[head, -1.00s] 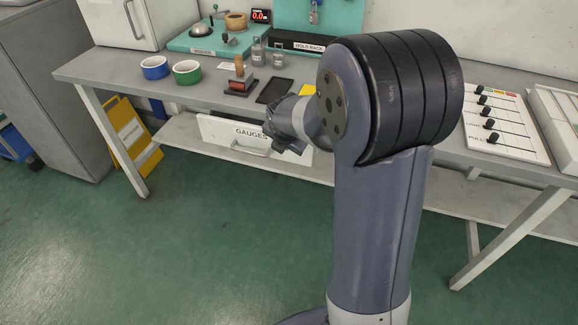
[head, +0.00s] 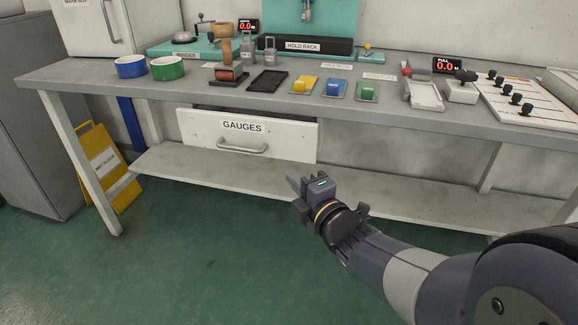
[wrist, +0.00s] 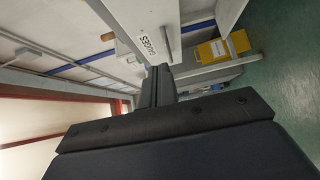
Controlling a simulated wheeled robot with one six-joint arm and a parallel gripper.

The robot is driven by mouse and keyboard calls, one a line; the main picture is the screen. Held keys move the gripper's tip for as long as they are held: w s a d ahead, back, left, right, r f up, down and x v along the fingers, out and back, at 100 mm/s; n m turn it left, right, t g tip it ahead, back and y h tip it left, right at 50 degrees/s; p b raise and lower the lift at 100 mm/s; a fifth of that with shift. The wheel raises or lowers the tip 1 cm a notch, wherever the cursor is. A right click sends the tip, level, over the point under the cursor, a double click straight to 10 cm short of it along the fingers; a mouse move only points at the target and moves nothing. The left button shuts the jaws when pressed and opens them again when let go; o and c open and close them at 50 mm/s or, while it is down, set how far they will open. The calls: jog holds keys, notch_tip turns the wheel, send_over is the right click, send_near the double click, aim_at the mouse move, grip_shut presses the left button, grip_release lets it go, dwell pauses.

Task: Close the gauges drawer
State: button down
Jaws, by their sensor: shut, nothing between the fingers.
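The gauges drawer (head: 195,128) has a white front with a "GAUGES" label and a bar handle (head: 242,148). It hangs under the workbench top in the head view, and I cannot tell how far its front stands out. My gripper (head: 294,180) is shut and empty, in front of and below the drawer's right end, apart from it. In the wrist view the drawer front (wrist: 155,30) shows at the top, sideways, beyond my dark fingers (wrist: 155,72).
The workbench (head: 75,78) carries tape rolls, colored blocks, trays and a slider panel (head: 530,105). A lower shelf (head: 170,165) runs beneath the drawer. A yellow folding sign (head: 100,165) stands at the left. The green floor in front is clear.

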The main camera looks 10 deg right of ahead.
aim_at(289, 143)
jog(key=x, duration=0.3)
jog(key=b+x, duration=0.1)
jog(key=x, duration=0.3)
jog(key=d+b+x, duration=0.1)
jog(key=x, duration=0.3)
jog(key=shift+w+d, duration=0.1)
jog(key=shift+w, duration=0.3)
jog(key=shift+w+d+r, duration=0.15)
jog(key=shift+w+d, duration=0.1)
jog(key=shift+w, duration=0.5)
jog(key=w, duration=0.2)
jog(key=w+d, duration=0.1)
jog(key=w, duration=0.1)
jog(key=shift+w+d+b, duration=0.1)
jog(key=shift+d+b, duration=0.15)
jog(key=shift+b, duration=0.05)
jog(key=shift+w+d+r, duration=0.15)
jog(key=shift+w, duration=0.1)
